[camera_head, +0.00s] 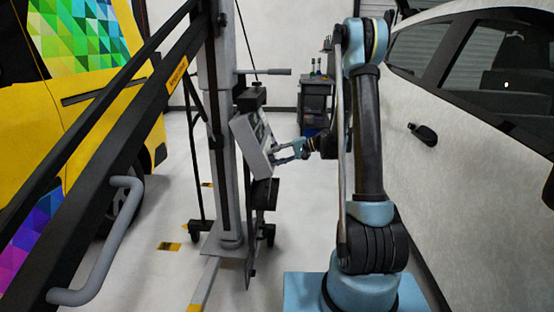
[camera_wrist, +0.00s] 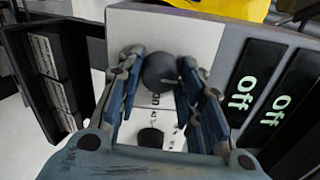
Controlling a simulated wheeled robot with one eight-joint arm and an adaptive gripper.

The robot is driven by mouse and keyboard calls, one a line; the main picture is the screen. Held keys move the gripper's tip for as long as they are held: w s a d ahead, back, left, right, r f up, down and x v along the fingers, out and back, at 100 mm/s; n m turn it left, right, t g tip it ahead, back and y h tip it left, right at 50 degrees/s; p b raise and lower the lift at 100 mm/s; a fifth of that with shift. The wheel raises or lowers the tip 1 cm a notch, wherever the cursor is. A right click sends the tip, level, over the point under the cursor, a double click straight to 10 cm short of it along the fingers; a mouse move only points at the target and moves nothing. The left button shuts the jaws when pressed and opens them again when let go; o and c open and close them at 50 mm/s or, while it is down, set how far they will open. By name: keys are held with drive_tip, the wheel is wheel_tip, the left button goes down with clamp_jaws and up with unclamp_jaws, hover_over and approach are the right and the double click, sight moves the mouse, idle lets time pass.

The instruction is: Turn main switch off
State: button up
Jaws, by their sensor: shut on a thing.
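The grey control box (camera_head: 252,145) is tilted on the stand at the middle of the head view. Its light panel (camera_wrist: 202,35) fills the upper part of the wrist view. My gripper (camera_head: 284,150) reaches the box's right-hand face. In the wrist view my gripper (camera_wrist: 161,70) is shut on a dark round knob (camera_wrist: 160,74), with one finger on each side. I take this knob as the main switch; its lettering is mostly hidden. A second dark round part (camera_wrist: 150,138) shows between my fingers. Two black plates reading "off" (camera_wrist: 243,92) lie to the right.
The stand's grey post (camera_head: 229,200) rises beside the box. A black rail with a grey handle (camera_head: 95,255) crosses the left foreground. A yellow vehicle (camera_head: 75,115) stands left and a white car (camera_head: 455,170) right. A dark cart (camera_head: 315,100) stands behind, with some floor clear before it.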

drive_tip(key=shift+s+f+n, duration=0.15)
drive_tip(key=shift+n, duration=0.45)
drive_tip(key=o, duration=1.1)
drive_tip(key=v, duration=1.2)
drive_tip(key=shift+w, duration=0.2)
